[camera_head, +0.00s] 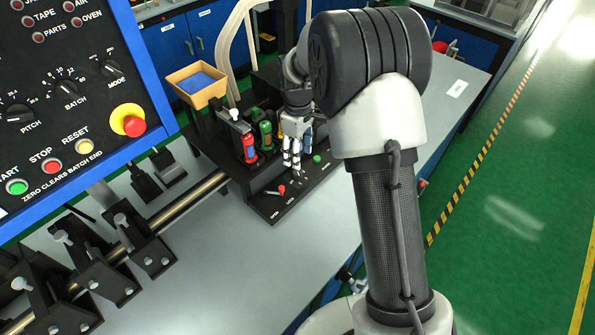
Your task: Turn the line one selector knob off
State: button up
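No knob that I can read as the line one selector shows in the head view. A dark control panel (50,75) with a blue frame fills the upper left. It carries black knobs labelled PITCH (20,114), BATCH (70,88) and MODE (112,68). My gripper (291,163) points down over a black fixture (300,190) on the bench, well to the right of the panel. Its fingers look close together, but they are too small to tell whether they are open or shut. My arm hides part of the bench.
A red emergency button (134,126) on a yellow base sits at the panel's lower right. Black clamps (145,248) line a rail at left. The green floor at right is clear.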

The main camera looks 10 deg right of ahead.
aim_at(298, 172)
notch_tip(298, 172, down, 8)
jog(key=shift+r+b, duration=0.15)
jog(key=shift+b, duration=0.7)
jog(key=shift+c, duration=0.2)
jog(key=c, duration=1)
jog(key=shift+c, duration=0.2)
jog(key=shift+m, duration=0.4)
jog(key=m+p, duration=0.2)
jog(key=m, duration=0.3)
jog(key=shift+r, duration=0.1)
jog(key=m+p, duration=0.1)
jog(key=m, duration=0.5)
jog(key=shift+p, duration=0.35)
